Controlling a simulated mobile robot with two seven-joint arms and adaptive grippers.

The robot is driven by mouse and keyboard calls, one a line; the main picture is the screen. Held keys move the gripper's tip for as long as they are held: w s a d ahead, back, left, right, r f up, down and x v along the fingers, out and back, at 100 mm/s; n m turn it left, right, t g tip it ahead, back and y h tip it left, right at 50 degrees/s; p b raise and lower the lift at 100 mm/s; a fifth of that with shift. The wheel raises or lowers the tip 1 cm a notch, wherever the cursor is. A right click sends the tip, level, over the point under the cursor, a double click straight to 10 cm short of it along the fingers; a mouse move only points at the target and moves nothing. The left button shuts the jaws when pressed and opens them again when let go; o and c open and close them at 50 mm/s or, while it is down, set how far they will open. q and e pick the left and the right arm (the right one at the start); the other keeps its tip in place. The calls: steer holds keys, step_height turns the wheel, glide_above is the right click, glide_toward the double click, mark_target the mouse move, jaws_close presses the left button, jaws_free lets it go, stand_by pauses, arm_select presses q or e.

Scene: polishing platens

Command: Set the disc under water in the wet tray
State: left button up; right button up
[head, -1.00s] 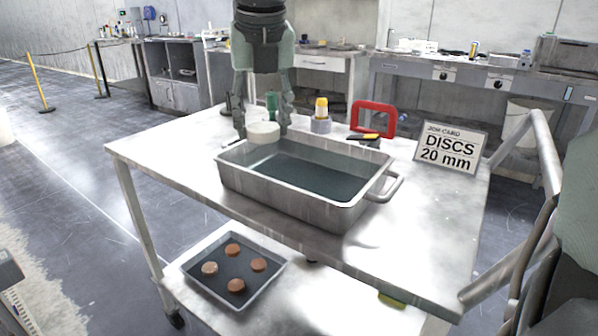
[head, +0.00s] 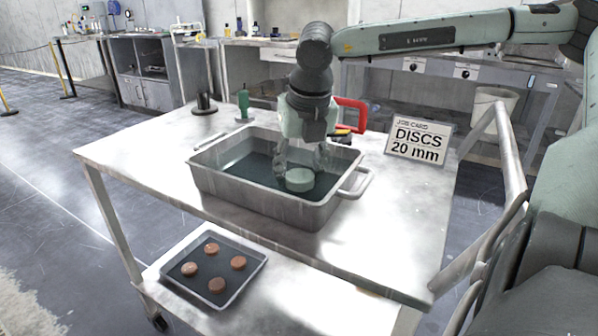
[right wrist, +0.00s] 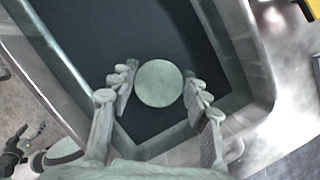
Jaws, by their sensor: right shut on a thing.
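The wet tray (head: 262,206) is a deep grey metal pan on the table, with dark water inside. The disc (head: 299,180) is round and pale, with a greenish tint, inside the tray toward its right end. My right gripper (head: 302,165) reaches down into the tray and is shut on the disc. In the right wrist view the disc (right wrist: 159,83) lies flat between the two fingers (right wrist: 158,100), over the dark tray floor. The tint suggests water over it, but its exact depth and whether it touches the bottom cannot be told.
A job card (head: 420,141) reading "DISCS 20 mm" stands right of the tray. A red-framed object (head: 350,112), a green bottle (head: 243,104) and a dark stand (head: 204,104) are behind it. A lower tray (head: 247,274) holds several brown discs. The table's left side is clear.

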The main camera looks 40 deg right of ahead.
steer(key=shift+f, duration=0.45)
arm_select(q)
steer(key=shift+f, duration=0.35)
arm_select(e)
steer(key=shift+f, duration=0.1)
steer(key=shift+f, duration=0.1)
steer(key=o, duration=1.2)
arm_select(q)
steer(key=shift+s+a+r, duration=0.2)
steer(key=shift+s+r, duration=0.1)
steer(key=shift+r, duration=0.35)
arm_select(e)
steer(key=shift+o, duration=0.2)
steer(key=shift+r, duration=0.25)
arm_select(q)
steer(key=shift+w+d+f, duration=0.1)
steer(key=shift+w+f, duration=0.1)
steer(key=shift+f, duration=0.3)
arm_select(e)
steer(key=v, duration=1.2)
